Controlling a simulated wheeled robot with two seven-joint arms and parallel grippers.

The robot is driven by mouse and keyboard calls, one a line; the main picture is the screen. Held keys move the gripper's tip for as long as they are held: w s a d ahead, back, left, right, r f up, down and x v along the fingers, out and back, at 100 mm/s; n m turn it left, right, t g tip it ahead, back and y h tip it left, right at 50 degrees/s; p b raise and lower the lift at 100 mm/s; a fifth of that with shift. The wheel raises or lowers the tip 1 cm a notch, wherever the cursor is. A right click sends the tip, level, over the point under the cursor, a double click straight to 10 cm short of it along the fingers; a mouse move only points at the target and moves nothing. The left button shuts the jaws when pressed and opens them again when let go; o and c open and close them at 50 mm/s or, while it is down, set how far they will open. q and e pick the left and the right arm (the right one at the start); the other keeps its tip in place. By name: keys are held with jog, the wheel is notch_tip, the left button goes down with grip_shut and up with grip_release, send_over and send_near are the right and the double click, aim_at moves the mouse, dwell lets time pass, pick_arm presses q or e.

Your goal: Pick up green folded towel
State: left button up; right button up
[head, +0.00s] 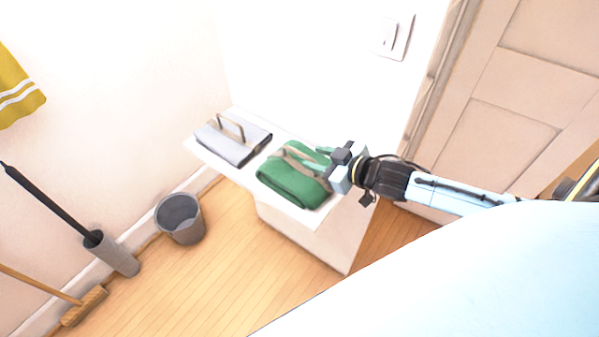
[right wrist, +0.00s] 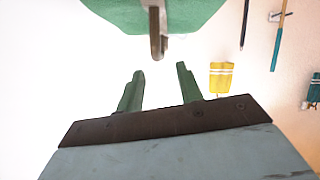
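The green folded towel (head: 290,187) lies on a white cabinet top (head: 318,219), with a tan loop-like handle (head: 297,156) over its far side. My right gripper (head: 313,159) comes in from the right, its fingers over the towel's far right part. In the right wrist view the fingers (right wrist: 160,72) are spread with nothing between them. The towel (right wrist: 115,12) and the end of its handle (right wrist: 157,30) show beyond the fingertips, apart from them. My left gripper is not in view.
A grey folded item (head: 229,146) with a similar handle lies left of the towel. A grey bucket (head: 181,222), a brush holder (head: 112,255) and a broom (head: 84,306) stand on the floor. A yellow towel (head: 16,88) hangs at left. A door (head: 520,95) is at right.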

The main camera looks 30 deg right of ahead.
aim_at(304, 155)
jog(key=shift+b+x, duration=0.35)
jog(key=shift+x, duration=3)
jog(key=shift+f, duration=0.15)
grip_shut()
